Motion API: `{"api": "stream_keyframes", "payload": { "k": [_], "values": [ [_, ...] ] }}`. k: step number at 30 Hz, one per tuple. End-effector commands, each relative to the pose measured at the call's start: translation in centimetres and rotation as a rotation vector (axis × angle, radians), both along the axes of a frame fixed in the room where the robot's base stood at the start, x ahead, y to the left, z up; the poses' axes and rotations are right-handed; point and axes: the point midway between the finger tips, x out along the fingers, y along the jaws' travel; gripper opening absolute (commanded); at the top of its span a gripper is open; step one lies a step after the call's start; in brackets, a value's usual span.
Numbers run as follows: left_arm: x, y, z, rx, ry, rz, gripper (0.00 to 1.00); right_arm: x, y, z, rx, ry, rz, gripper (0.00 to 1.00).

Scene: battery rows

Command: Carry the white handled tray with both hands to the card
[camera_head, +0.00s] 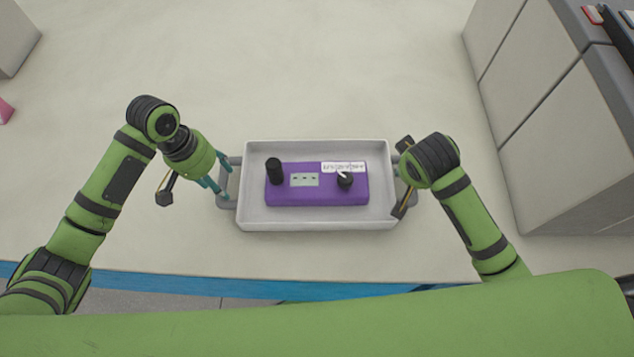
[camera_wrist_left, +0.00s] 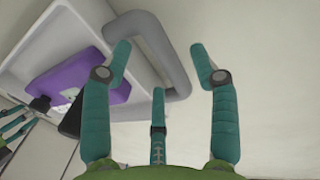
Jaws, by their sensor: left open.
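The white tray (camera_head: 320,224) stands on the pale table in front of me, with a grey handle at each end. It holds a purple block (camera_head: 320,196), which also shows in the left wrist view (camera_wrist_left: 60,82). My left gripper (camera_head: 222,176) is open at the tray's left handle (camera_wrist_left: 163,48). In the left wrist view the handle lies beyond and between the spread fingertips. My right gripper (camera_head: 405,190) is at the right handle, its fingers largely hidden by its own wrist. I cannot tell whether it grips. No card can be clearly identified.
Large grey boxes (camera_head: 555,120) stand along the right side. A pale box (camera_head: 15,35) is at the top left corner. A pink thing (camera_head: 5,111) is cut off at the left edge. The table beyond the tray is clear. The table's blue front edge (camera_head: 250,287) is near me.

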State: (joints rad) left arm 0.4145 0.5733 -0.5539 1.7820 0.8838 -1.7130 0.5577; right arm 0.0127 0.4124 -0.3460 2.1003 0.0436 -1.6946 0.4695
Motion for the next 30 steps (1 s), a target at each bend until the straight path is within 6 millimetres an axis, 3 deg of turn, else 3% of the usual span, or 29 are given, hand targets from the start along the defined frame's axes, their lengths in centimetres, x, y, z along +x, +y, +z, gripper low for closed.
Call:
{"api": "stream_keyframes", "payload": {
  "k": [3, 9, 19, 20, 22, 23, 24, 30],
  "values": [
    [-0.1, -0.4, -1.8, -0.001, 0.003, 0.001, 0.6, 0.6, -0.4, -1.7, -0.001, 0.003, -0.001, 0.45],
    [-0.1, -0.7, -3.6, 0.0, 0.001, 0.001, 0.6, 1.3, -0.7, -3.3, 0.0, 0.001, 0.0, 0.45],
    [-0.1, -0.7, -3.9, 0.0, 0.0, 0.0, 0.6, 1.5, -0.8, -3.6, 0.0, -0.001, 0.001, 0.45],
    [-0.1, -0.7, -3.9, 0.0, 0.0, 0.0, 0.52, 1.5, -0.8, -3.6, 0.0, -0.001, 0.001, 0.37],
    [-0.1, -0.7, -3.9, 0.0, 0.0, 0.0, 0.24, 1.5, -0.8, -3.6, 0.0, -0.001, 0.001, 0.09],
    [-0.1, -0.7, -3.9, 0.0, 0.0, 0.0, 0.12, 1.5, -0.8, -3.6, 0.0, -0.001, 0.001, 0.0],
    [-0.1, -0.7, -3.9, 0.0, 0.0, 0.0, 0.0, 1.5, -0.8, -3.6, 0.0, -0.001, 0.001, 0.0],
    [-0.1, -0.7, -3.9, 0.001, 0.0, 0.0, 0.0, 1.4, -0.8, -3.6, 0.001, 0.0, 0.001, 0.0]
  ]
}}
